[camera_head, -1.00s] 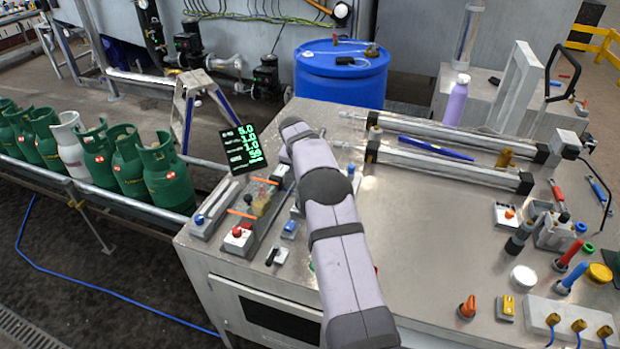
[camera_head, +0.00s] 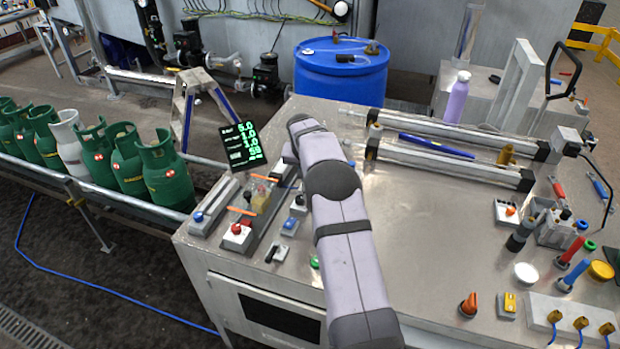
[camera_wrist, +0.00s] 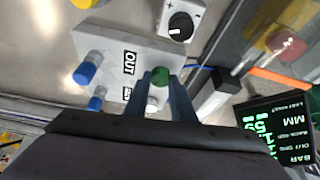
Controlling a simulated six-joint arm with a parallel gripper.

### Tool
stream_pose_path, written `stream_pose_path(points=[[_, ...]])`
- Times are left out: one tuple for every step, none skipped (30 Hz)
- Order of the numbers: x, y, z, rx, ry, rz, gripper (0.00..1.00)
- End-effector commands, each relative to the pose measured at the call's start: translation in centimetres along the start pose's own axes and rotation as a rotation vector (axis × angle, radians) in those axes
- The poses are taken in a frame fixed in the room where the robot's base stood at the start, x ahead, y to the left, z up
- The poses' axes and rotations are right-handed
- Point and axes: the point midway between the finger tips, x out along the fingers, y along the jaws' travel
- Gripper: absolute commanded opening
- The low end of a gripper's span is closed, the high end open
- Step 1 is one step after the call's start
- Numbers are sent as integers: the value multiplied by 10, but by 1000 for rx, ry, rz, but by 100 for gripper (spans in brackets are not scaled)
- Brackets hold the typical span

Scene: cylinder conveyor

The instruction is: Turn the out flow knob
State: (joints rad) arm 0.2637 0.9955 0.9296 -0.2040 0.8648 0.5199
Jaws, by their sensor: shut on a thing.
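A pale control block (camera_wrist: 118,42) with an "OUT" label is in the wrist view. A green knob (camera_wrist: 158,76) sticks up from it beside the label. My gripper (camera_wrist: 159,82) is shut on this green knob, one finger on each side. Two blue knobs stand on the same block, one (camera_wrist: 85,73) at its left and one (camera_wrist: 96,103) lower down. In the head view my arm hides the gripper and the knob it holds.
A black dial (camera_wrist: 180,26) marked plus and minus sits above the block. A display (camera_head: 241,145) with green digits stands near the arm. A red button (camera_head: 236,229), an orange bar and small controls crowd the bench's left end. Green cylinders (camera_head: 165,172) stand on the conveyor.

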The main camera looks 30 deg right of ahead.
Motion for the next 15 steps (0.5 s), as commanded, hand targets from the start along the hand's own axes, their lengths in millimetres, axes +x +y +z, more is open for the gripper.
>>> stream_pose_path(points=[[0,1,0,-34,1,-15,0],[0,1,0,-57,2,-26,0],[0,2,0,-91,2,-39,0],[0,2,0,-115,1,-50,0],[0,3,-1,-140,1,-60,0],[0,2,-1,-175,2,-75,0],[0,3,-1,-201,3,-86,0],[0,3,-1,-228,2,-97,0],[0,3,-1,-262,2,-112,0],[0,4,-1,-289,2,-122,0],[0,4,-1,-314,2,-134,0],[0,4,-1,-349,2,-148,0],[0,4,-2,-377,2,-159,0],[0,4,-2,-402,2,-170,0],[0,5,-2,-437,3,-184,0]])
